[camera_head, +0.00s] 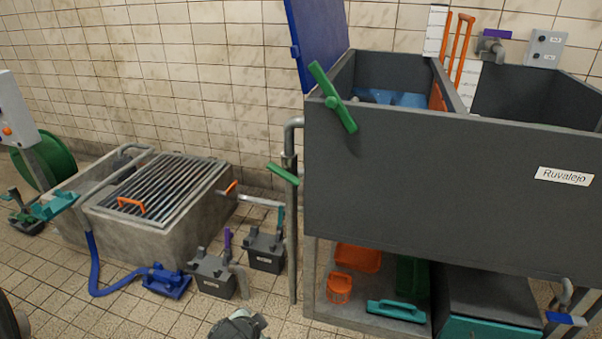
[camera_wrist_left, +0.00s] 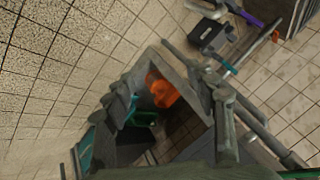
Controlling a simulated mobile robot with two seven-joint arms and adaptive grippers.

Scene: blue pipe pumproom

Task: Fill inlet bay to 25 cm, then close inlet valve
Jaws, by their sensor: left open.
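A large dark grey tank (camera_head: 430,180) stands at the right, split into two bays by a divider. The left bay holds blue water (camera_head: 390,97); its level in centimetres is unreadable. A white gauge board (camera_head: 435,32) stands at the divider's back. A long green handle (camera_head: 333,98) sits tilted at the tank's front left corner. A smaller green lever (camera_head: 283,173) is on the grey upright pipe (camera_head: 292,235) beside the tank. I cannot tell which is the inlet valve. My left gripper (camera_head: 238,326) shows partly at the bottom edge, open, apart from both handles. My right gripper is not in view.
A concrete basin with a grate (camera_head: 160,192) stands at the left. Pump boxes (camera_head: 213,272) and a blue hose (camera_head: 95,265) lie on the tiled floor. Orange containers (camera_head: 357,258) sit under the tank and in the wrist view (camera_wrist_left: 161,91). A blue lid (camera_head: 318,40) stands raised.

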